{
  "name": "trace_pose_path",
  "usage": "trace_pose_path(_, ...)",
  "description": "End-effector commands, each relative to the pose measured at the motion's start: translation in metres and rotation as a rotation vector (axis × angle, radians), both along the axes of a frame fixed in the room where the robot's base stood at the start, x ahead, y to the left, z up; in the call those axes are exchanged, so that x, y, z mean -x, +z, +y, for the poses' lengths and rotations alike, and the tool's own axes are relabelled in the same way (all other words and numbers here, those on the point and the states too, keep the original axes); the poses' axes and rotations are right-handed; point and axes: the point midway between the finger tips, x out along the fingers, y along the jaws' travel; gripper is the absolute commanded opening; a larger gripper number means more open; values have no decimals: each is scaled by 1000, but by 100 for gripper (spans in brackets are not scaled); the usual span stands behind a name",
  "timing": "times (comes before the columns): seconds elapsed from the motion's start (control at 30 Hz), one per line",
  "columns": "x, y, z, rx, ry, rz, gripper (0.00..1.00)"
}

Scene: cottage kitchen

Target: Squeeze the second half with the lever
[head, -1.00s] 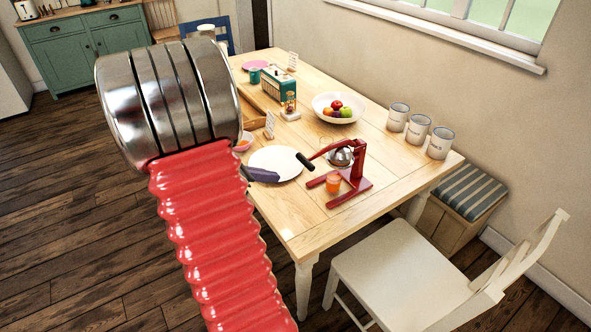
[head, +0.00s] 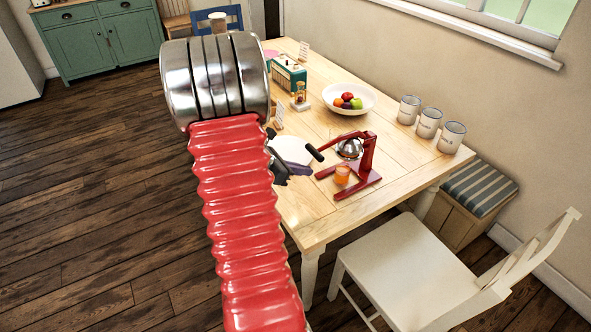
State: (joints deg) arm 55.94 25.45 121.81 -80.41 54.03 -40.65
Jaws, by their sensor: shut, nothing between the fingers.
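The red lever press (head: 368,160) stands near the front of the wooden table. Its lever slants down to the left and ends in a black grip (head: 315,153). A shiny metal dome (head: 350,148) sits under the lever; whether fruit is inside cannot be seen. A glass with orange contents (head: 342,175) stands below the dome, on the press's base. My gripper (head: 281,168) is dark and shows just right of my red arm, partly hidden by it. It is shut and empty, left of the black grip and apart from it in the picture.
A white plate (head: 293,148) and a purplish flat thing (head: 298,169) lie beside my gripper. A fruit bowl (head: 366,105), a green radio (head: 289,73) and three canisters (head: 429,123) stand farther back. A white chair (head: 405,268) stands at the table's near right. The table's right front is bare.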

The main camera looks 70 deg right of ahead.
Motion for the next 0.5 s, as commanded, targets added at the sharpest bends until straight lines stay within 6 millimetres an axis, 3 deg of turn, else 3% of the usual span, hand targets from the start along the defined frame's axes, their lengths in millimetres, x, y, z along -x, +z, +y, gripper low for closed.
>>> trace_pose_path(0.23,3,28,-6,8,-1,-4,0)
trace_pose_path(0.5,5,38,-7,4,-1,-2,0)
